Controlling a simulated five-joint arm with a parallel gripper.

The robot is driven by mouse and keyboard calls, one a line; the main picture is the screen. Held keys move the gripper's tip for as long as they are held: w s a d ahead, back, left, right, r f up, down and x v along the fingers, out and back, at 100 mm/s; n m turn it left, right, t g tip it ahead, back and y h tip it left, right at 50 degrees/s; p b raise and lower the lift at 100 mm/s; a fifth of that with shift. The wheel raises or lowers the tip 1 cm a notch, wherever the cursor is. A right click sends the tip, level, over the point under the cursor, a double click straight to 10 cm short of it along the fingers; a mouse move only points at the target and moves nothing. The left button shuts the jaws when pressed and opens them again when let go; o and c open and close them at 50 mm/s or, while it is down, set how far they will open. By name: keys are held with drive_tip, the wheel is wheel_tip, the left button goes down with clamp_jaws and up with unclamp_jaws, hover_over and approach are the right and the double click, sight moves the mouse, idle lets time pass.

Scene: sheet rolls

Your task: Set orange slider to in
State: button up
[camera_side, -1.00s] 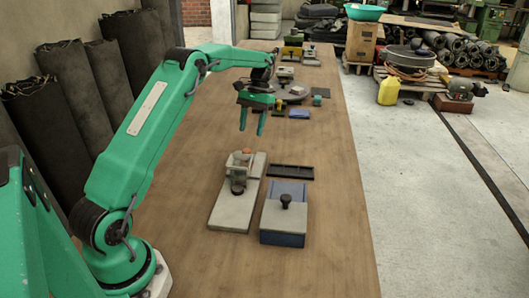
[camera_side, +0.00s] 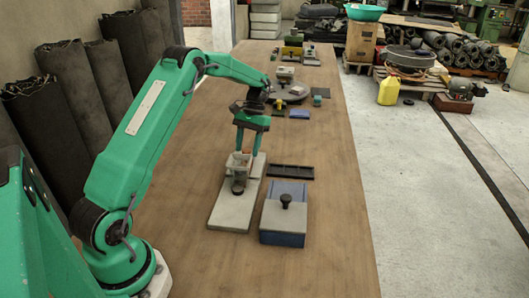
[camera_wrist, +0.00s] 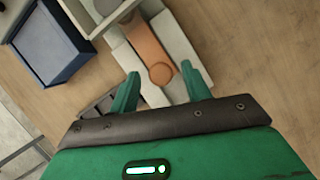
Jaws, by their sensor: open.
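The orange slider (camera_wrist: 148,48) lies in a channel of a light grey fixture (camera_wrist: 176,35), with a round orange knob (camera_wrist: 160,73) at its near end in the wrist view. The same fixture stands on a long grey board (camera_side: 232,211) in the side view, where the slider is mostly hidden behind my gripper and the fixture. My gripper (camera_side: 247,153) points down over the far end of the fixture. In the wrist view its fingers (camera_wrist: 161,83) are spread on either side of the knob, with visible gaps. Nothing is held.
A blue box (camera_side: 283,239) with a grey lid and black knob (camera_side: 286,200) stands right of the board. A shallow black tray (camera_side: 292,172) lies behind the box. Several items stand farther back, including a dark round disc (camera_side: 291,93). The table front is clear.

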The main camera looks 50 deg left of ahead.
clamp_jaws()
drive_tip(key=shift+s+d+r, duration=0.1)
drive_tip(key=shift+s+d, duration=1.2)
drive_tip(key=shift+d, duration=0.1)
unclamp_jaws()
drive_tip(key=v, duration=0.7)
drive_tip(key=shift+w+r, duration=0.15)
drive_tip(key=shift+r, duration=0.15)
